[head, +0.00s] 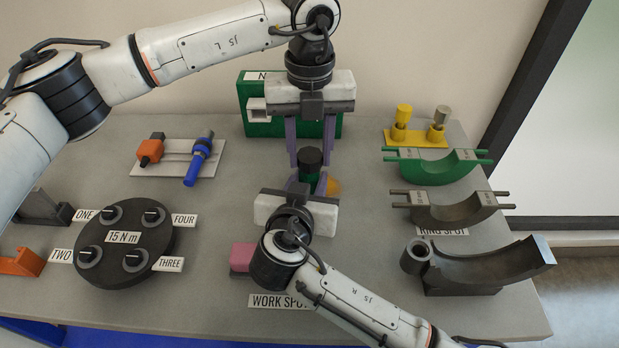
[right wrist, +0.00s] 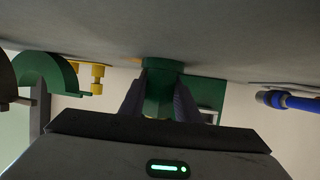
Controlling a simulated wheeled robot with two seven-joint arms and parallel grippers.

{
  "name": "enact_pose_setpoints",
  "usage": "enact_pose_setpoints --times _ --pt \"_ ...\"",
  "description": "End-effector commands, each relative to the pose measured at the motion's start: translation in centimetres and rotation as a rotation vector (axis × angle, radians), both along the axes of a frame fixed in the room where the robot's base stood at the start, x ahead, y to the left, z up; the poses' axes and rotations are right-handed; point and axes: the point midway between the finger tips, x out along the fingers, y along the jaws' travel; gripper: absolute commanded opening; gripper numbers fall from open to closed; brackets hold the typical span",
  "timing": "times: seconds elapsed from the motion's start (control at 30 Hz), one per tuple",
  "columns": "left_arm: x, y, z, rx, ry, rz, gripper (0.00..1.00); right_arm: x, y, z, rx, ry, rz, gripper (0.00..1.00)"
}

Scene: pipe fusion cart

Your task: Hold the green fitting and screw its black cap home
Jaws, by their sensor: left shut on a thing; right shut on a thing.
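The black cap (head: 311,156) sits on top of the green fitting (head: 308,177), which stands upright in the middle of the table. My left gripper (head: 311,158) comes down from behind, its purple fingers on both sides of the cap and shut on it. My right gripper (head: 312,186) reaches in from the front, low down, shut on the fitting. In the right wrist view, which is upside down, the green fitting (right wrist: 160,95) is between the right fingers. The cap cannot be made out there, and the seam between cap and fitting is too small to judge.
A yellow-orange part (head: 334,187) shows beside the fitting. A pink block (head: 242,257) lies left of my right wrist. A black round plate with knobs (head: 125,262) is at left, a blue tool (head: 199,160) behind it. Curved saddles (head: 440,170) fill the right side. A green box (head: 252,95) stands behind.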

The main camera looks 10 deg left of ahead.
Motion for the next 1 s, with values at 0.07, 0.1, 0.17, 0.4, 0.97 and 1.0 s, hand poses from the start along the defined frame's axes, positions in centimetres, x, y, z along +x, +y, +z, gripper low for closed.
enact_pose_setpoints --times 0.07,0.1,0.17,0.4,0.97,1.0 --pt "0.02 0.02 0.02 0.000 -0.001 -0.168 0.09 -0.01 0.03 0.04 0.000 -0.001 0.001 0.00" --pt "0.02 0.02 0.02 0.000 -0.001 -0.258 0.09 -0.01 0.03 0.04 0.000 -0.001 0.001 0.00" --pt "0.01 0.03 0.01 0.000 -0.001 -0.391 0.09 -0.01 0.03 0.04 0.000 -0.001 0.001 0.00" --pt "0.02 0.04 -0.03 0.001 0.000 -0.927 0.09 -0.01 0.03 0.04 0.000 -0.001 0.001 0.00" --pt "0.03 0.02 -0.12 0.000 -0.001 -2.176 0.09 0.00 0.02 0.02 0.000 0.000 0.001 0.00" --pt "0.03 0.02 -0.12 0.000 -0.001 -2.266 0.09 0.00 0.02 0.02 0.000 0.000 0.001 0.00"
